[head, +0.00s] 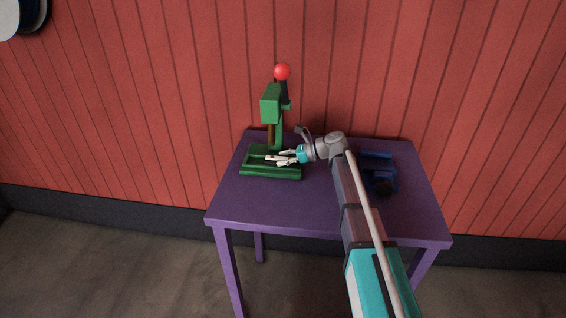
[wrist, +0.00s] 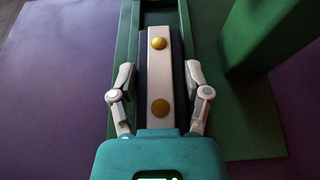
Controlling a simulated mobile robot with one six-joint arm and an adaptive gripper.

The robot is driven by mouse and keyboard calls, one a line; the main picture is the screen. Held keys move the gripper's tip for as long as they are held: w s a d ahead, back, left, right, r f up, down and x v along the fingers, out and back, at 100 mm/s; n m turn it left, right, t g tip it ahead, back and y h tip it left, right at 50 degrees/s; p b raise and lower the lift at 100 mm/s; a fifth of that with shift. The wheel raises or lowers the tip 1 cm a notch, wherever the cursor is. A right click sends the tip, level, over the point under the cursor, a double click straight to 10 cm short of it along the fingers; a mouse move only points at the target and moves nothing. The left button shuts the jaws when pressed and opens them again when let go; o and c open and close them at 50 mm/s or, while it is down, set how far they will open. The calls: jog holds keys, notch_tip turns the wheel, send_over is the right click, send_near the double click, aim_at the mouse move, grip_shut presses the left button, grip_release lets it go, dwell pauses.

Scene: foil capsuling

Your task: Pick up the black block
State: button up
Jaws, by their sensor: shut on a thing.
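The black block (wrist: 180,82) shows in the wrist view as a dark body under a white bar (wrist: 160,80) that has two round gold dots. It lies lengthwise along the green base (head: 270,174) of the lever press, within its raised sides. My gripper (wrist: 160,72) has one finger on each side of the block and is shut on it. In the head view my gripper (head: 279,159) reaches in from the right over the green base. The block's underside is hidden, so I cannot tell whether it touches the base.
The green press column (head: 271,104) with a red ball lever (head: 282,71) rises just behind my gripper. A blue holder (head: 378,163) with a dark round part stands at the right of the purple table (head: 270,213). The table's front left is clear.

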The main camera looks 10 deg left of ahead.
aim_at(283, 158)
jog(key=shift+r, duration=0.2)
notch_tip(283, 158, up, 4)
jog(key=p, duration=0.3)
jog(key=shift+f+p, duration=0.25)
jog(key=shift+p, duration=0.15)
jog(key=d, duration=1.8)
jog(key=shift+s+f, duration=0.2)
jog(key=shift+s, duration=0.15)
